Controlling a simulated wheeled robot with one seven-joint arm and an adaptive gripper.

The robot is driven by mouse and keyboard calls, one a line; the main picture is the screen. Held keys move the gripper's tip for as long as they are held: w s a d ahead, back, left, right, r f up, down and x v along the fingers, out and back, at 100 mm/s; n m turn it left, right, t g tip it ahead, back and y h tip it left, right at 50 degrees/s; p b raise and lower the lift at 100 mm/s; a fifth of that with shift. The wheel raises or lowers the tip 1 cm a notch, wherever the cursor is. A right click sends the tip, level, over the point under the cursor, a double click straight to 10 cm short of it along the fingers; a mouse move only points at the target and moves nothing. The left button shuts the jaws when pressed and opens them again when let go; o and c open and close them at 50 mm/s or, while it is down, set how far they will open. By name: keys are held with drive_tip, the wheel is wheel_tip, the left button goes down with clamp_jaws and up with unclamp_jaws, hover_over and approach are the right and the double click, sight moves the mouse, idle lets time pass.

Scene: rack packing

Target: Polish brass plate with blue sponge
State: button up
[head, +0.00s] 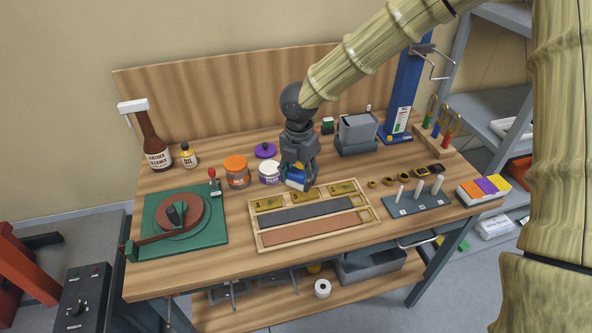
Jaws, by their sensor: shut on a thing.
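My gripper (296,181) points down and is shut on the blue sponge (295,183), which shows between its fingers. The sponge is just behind a wooden tray (316,245), close to its back row. I cannot tell whether the sponge touches anything. Brass plates lie in the tray's back row: A (270,205) at left, B (304,195) in the middle, C (342,187) at right. A white jar (268,173) with its top open stands just left of my gripper. A purple lid (265,151) lies behind it.
Left are an orange-lidded jar (236,170), a brown bottle (155,150), an oil bottle (188,156) and a green-based machine (185,222). Right are small rings (389,181), a pegged plate (418,202) and a grey bin (358,132). The tray holds a grey strip (307,211) and a brown strip (310,230).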

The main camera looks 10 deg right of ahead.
sight(310, 193)
drive_tip(key=shift+w+f+b, duration=0.15)
drive_tip(key=shift+f+b, duration=0.15)
drive_tip(key=shift+f, duration=0.45)
drive_tip(key=w+f, duration=0.1)
drive_tip(key=w+f+b, duration=0.1)
drive_tip(key=f, duration=0.1)
drive_tip(key=shift+a, duration=0.15)
drive_tip(key=shift+w+f+b, duration=0.1)
drive_tip(key=shift+f+b, duration=0.25)
drive_tip(key=shift+b, duration=0.1)
drive_tip(key=shift+s+f+b, duration=0.65)
drive_tip(key=shift+f+b, duration=0.05)
drive_tip(key=shift+b, duration=0.05)
drive_tip(key=d, duration=0.3)
drive_tip(key=shift+w+d+f, duration=0.2)
drive_tip(key=shift+w+d, duration=0.05)
drive_tip(key=shift+c, duration=0.4)
drive_tip(key=shift+d, duration=0.35)
drive_tip(key=shift+f+b, duration=0.15)
drive_tip(key=shift+b, duration=0.5)
drive_tip(key=shift+a+r+p, duration=0.25)
drive_tip(key=shift+a+p, duration=0.15)
drive_tip(key=shift+a, duration=1.65)
wheel_tip(310, 193, up, 8)
drive_tip(key=p, duration=0.6)
drive_tip(key=shift+p, duration=0.3)
